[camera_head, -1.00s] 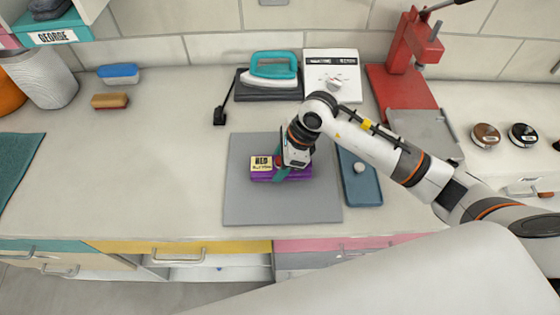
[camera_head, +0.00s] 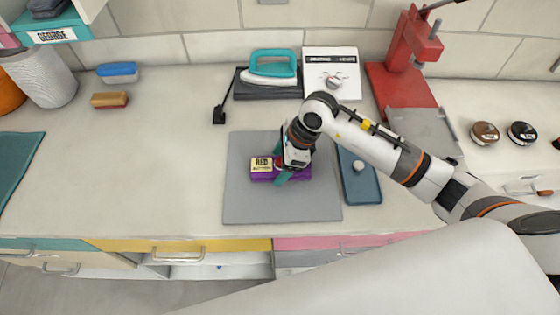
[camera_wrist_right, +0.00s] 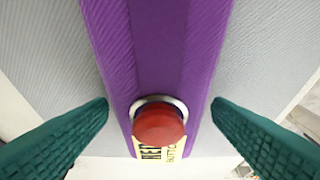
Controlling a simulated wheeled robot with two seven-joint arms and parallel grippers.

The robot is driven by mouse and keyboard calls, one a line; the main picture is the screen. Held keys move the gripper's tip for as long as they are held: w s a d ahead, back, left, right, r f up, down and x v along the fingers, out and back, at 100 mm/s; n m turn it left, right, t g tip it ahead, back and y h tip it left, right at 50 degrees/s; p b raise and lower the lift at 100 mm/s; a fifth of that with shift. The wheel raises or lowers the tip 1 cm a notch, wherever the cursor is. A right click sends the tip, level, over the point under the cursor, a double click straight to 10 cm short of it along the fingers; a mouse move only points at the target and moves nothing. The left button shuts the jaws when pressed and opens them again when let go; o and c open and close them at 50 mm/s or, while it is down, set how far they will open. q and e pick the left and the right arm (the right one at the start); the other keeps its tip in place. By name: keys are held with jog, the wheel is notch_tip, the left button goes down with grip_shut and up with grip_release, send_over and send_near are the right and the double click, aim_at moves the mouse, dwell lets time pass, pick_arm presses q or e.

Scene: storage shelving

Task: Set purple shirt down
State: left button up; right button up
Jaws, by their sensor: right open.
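My right gripper (camera_head: 285,171) is at the shirt, to the right of the label, pointing down. In the right wrist view its teal fingers (camera_wrist_right: 160,105) are spread apart, one on each side of the purple shirt (camera_wrist_right: 165,45), with gaps between them and the cloth. The gripper and wrist hide part of the shirt in the head view. My left gripper is not in view.
A teal iron (camera_head: 273,66) on a dark pad and a white box with a dial (camera_head: 332,70) stand behind the mat. A blue tray (camera_head: 362,188) lies right of the mat, and a red press (camera_head: 400,85) stands beyond.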

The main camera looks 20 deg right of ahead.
jog(key=b+v, duration=0.2)
jog(key=v, duration=0.9)
jog(key=shift+r+b, duration=0.3)
jog(key=shift+b, duration=0.05)
jog(key=shift+s+d+f, duration=0.1)
